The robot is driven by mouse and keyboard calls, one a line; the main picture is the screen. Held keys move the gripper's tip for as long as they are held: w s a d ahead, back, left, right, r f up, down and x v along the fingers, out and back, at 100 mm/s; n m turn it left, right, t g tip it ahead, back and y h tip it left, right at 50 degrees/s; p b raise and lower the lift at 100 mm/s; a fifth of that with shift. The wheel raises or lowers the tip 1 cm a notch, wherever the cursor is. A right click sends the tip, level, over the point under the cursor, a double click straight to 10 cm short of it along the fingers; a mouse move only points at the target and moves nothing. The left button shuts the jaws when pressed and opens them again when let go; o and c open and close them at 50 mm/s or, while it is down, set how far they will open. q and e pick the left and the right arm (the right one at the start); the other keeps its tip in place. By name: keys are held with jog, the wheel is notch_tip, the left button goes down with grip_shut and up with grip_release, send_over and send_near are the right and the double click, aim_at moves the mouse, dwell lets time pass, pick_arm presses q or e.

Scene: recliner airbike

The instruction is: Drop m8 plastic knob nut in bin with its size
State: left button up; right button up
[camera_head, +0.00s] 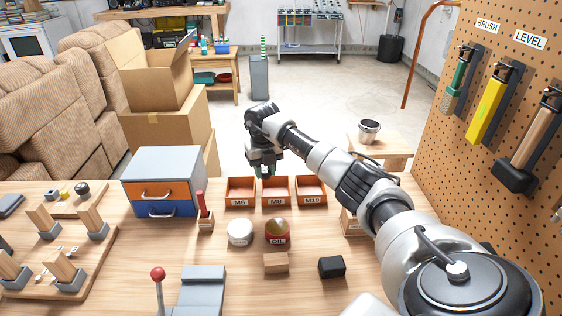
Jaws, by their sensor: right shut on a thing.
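My right gripper (265,171) reaches in from the right and points down. It is shut on a small dark greenish thing, probably the knob nut; the fingers hide most of it, so I cannot read its size. Three orange open bins stand in a row on the workbench: one labelled M6 (239,202), one that reads as M8 (275,202) and one labelled M10 (312,200). The gripper appears above the back edges of the M6 and M8 bins, near the gap between them. My left gripper is not in view.
A blue-grey drawer unit (163,167) stands left of the bins, with a red-handled tool (203,214) between. A white round container (240,232) and a red OIL cup (277,238) sit in front. A pegboard (440,135) with tools rises at right.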

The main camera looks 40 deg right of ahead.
jog(key=d+f+m+b, duration=0.1)
jog(key=d+f+m, duration=0.1)
jog(key=d+f+m+b, duration=0.1)
jog(key=f+m+b, duration=0.1)
jog(key=m, duration=0.1)
jog(key=d+f+m+b, duration=0.1)
jog(key=d+f+m, duration=0.1)
jog(key=f+m, duration=0.1)
jog(key=shift+s+d, duration=0.3)
jog(key=shift+s, duration=0.05)
jog(key=o, duration=1)
jog(key=shift+c, duration=0.2)
jog(key=shift+r, duration=0.1)
